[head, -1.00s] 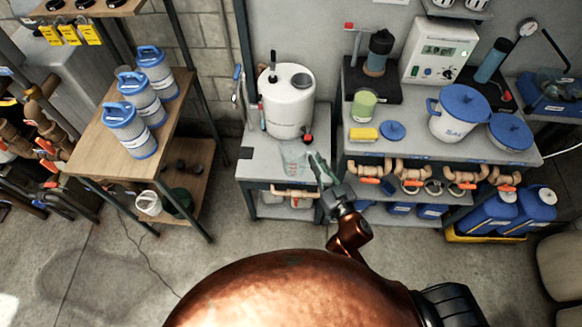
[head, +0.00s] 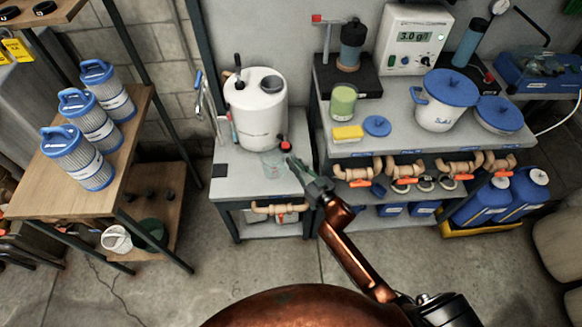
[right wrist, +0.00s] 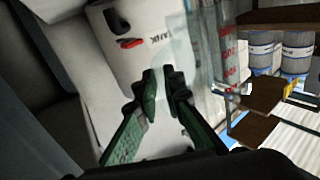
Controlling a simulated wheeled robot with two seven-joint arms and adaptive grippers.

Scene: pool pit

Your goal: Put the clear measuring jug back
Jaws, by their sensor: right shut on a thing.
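The clear measuring jug (head: 272,164) shows faintly in the head view, in front of the white tank (head: 258,112) at the low grey bench (head: 238,184). My right gripper (head: 292,164) reaches it from the lower right and is shut on it. In the right wrist view the green fingers (right wrist: 167,82) are close together at the see-through jug (right wrist: 178,52), with the tank (right wrist: 135,35) just behind. I cannot tell whether the jug's base touches the bench top. My left gripper is not in view.
A red-topped tap (head: 285,146) sits low on the tank, close to the jug. The higher bench to the right holds a yellow sponge (head: 347,132), a green cup (head: 343,101) and a white salt bucket (head: 440,108). Filter cartridges (head: 78,158) stand on the left shelf. The low bench's front left is clear.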

